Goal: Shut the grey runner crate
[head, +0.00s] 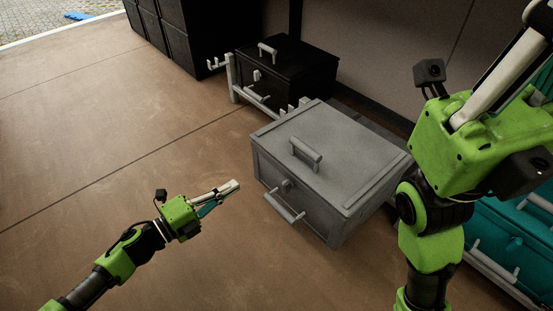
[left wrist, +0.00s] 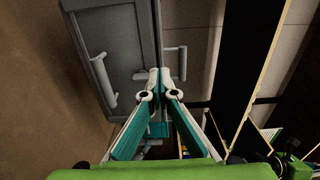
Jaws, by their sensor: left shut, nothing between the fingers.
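The grey runner crate (head: 330,165) sits right of centre in the head view. Its lid lies flat and closed, with a bar handle (head: 306,151) on top. A round knob and a lower bar handle (head: 285,207) are on its front. The crate juts out past the rack posts behind it. My left gripper (head: 236,186) is shut and empty, just left of the crate's front and apart from it. In the left wrist view the shut fingertips (left wrist: 159,76) overlap the crate (left wrist: 118,45). My right gripper (head: 503,62) is at the upper right, its tips cut off.
A black crate (head: 290,65) stands on a white rack (head: 234,80) behind the grey one. A teal crate (head: 500,235) is at the right, partly behind my right arm. Tall black boxes (head: 190,35) stand at the top. The brown floor (head: 110,140) at the left is clear.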

